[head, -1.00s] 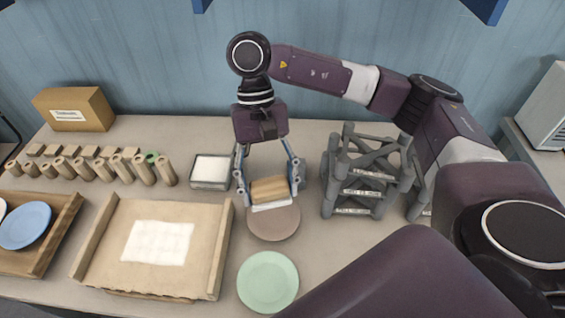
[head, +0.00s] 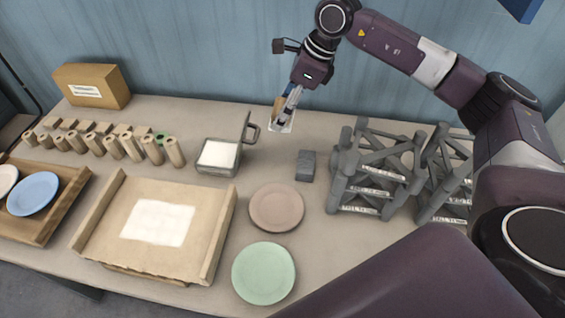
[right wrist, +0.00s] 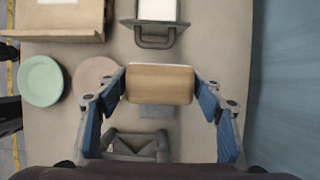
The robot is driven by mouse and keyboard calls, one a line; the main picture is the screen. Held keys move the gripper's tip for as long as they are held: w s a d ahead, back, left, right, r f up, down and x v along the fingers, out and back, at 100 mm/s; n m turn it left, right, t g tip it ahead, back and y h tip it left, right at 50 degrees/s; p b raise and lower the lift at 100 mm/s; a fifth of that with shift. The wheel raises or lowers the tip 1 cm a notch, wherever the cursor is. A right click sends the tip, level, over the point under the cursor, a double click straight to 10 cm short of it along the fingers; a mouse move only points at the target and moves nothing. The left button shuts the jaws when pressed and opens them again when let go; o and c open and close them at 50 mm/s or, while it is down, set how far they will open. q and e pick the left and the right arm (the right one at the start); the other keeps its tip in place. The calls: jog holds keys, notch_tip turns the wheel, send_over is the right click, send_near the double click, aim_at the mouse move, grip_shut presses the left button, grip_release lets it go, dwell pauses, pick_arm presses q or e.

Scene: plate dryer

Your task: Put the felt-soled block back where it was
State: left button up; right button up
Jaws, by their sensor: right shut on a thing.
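The felt-soled block (head: 279,107) is a wooden block with a pale sole, seen nearly end-on in the head view. In the right wrist view the block's wooden top (right wrist: 160,84) faces me, between the two blue fingers. My right gripper (head: 288,108) is shut on it and holds it near the back of the table, toward the wall. Whether its sole touches the table cannot be told. A grey block (head: 305,166) lies on the table in front of the gripper. My left gripper is not in view.
A metal tray (head: 203,167) with a white pad and upright handle stands left of the gripper. Grey racks (head: 372,190) stand to the right. A brown plate (head: 276,208) and green plate (head: 263,273) lie in front. A wooden tray (head: 110,230) and several wooden cylinders (head: 130,147) are left.

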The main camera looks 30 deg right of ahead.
jog(key=p, duration=0.3)
send_over(277, 166)
jog(key=s+d, duration=0.1)
notch_tip(277, 166, down, 14)
jog(key=shift+d+r, duration=0.15)
jog(key=shift+r, duration=0.1)
notch_tip(277, 166, down, 4)
jog(key=shift+r+p, duration=0.1)
jog(key=shift+p, duration=0.4)
jog(key=shift+f, duration=0.55)
jog(key=shift+f, duration=0.1)
jog(key=o, duration=1.6)
jog(key=shift+c, duration=0.2)
